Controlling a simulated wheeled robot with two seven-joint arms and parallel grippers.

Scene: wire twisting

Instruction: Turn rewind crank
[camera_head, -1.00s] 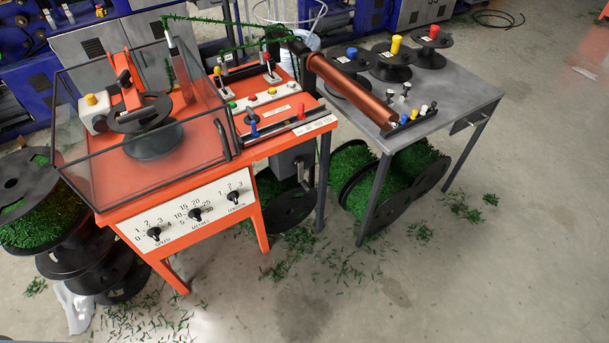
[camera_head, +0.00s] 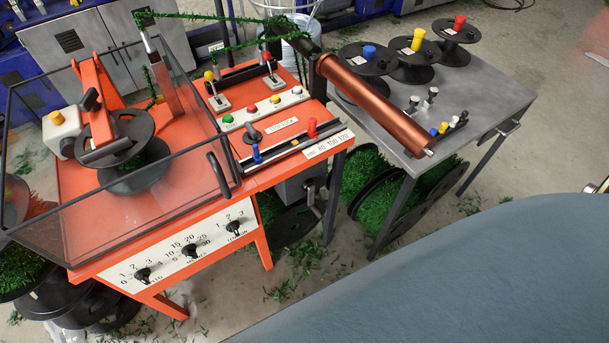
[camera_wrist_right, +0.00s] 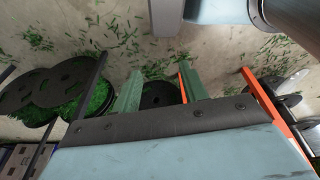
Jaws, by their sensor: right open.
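In the head view, an orange machine (camera_head: 185,105) stands at the left. A grey box (camera_head: 297,188) hangs under its right end, with a small dark crank (camera_head: 313,198) on its side. I take this to be the rewind crank, but its detail is small. My right gripper (camera_wrist_right: 160,76) shows only in the right wrist view, its two green fingers apart and empty. A black reel (camera_wrist_right: 160,95) lies beyond the gap between the fingers. I cannot make out the crank in the right wrist view. My left gripper is not in view.
A grey table (camera_head: 455,100) with several black spools stands right of the machine. Green-filled reels (camera_head: 365,190) stand beneath it. Green scraps litter the floor. My own blue-grey arm covers the lower right of the head view.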

